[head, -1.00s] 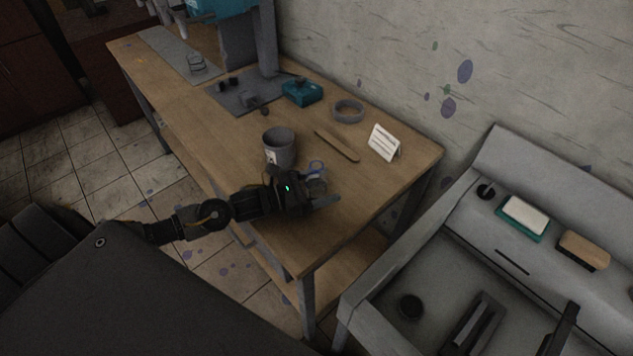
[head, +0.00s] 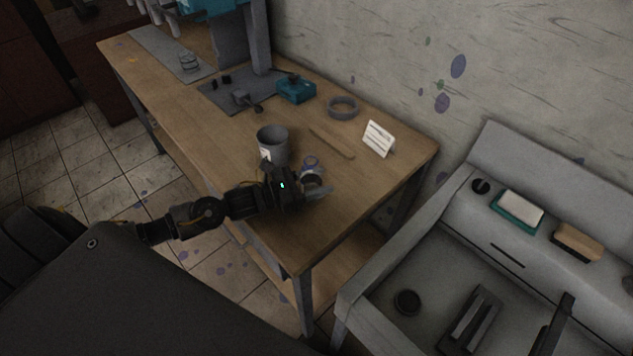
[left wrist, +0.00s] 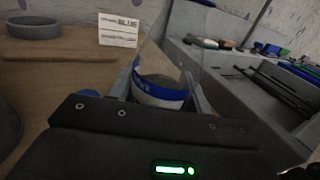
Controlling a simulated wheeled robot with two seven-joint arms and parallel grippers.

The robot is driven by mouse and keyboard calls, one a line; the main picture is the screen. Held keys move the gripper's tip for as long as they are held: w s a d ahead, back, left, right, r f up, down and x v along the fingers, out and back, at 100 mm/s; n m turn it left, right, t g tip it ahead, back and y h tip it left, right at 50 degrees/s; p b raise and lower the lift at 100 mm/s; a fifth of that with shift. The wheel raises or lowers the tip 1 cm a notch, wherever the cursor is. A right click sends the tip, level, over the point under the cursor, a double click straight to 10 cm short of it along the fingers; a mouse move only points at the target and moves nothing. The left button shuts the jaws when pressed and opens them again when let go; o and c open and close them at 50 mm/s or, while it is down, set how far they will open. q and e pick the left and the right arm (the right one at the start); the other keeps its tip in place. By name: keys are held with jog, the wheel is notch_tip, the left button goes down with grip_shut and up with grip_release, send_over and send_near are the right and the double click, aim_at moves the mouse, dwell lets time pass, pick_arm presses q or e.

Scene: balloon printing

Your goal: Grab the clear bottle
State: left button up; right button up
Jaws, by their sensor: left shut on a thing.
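The clear bottle (left wrist: 160,90) shows in the left wrist view, see-through with a white and blue band around its lower part. It sits between the two fingers of my left gripper (left wrist: 161,84), which is shut on it. In the head view my left gripper (head: 316,187) is low over the near right part of the wooden table (head: 225,135). The bottle is small and partly hidden by the gripper there. I cannot tell whether its base touches the table. My right gripper is not in view.
A grey cup (head: 273,147) stands close behind the gripper. A white sign (head: 378,138) reading "BLUE", a grey ring (head: 343,107), a flat stick (head: 332,143) and a teal box (head: 296,88) are farther back. A grey sink-like unit (head: 390,270) stands to the right.

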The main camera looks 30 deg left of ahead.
pick_arm(q)
jog(key=shift+r+b, duration=0.45)
jog(key=shift+r, duration=0.4)
jog(key=s+a+r+b, duration=0.2)
jog(key=s+a+r, duration=0.3)
jog(key=a+r, duration=0.5)
jog(key=shift+a+r, duration=0.35)
jog(key=shift+a, duration=0.95)
jog(key=shift+s+a, duration=0.15)
jog(key=shift+s, duration=0.05)
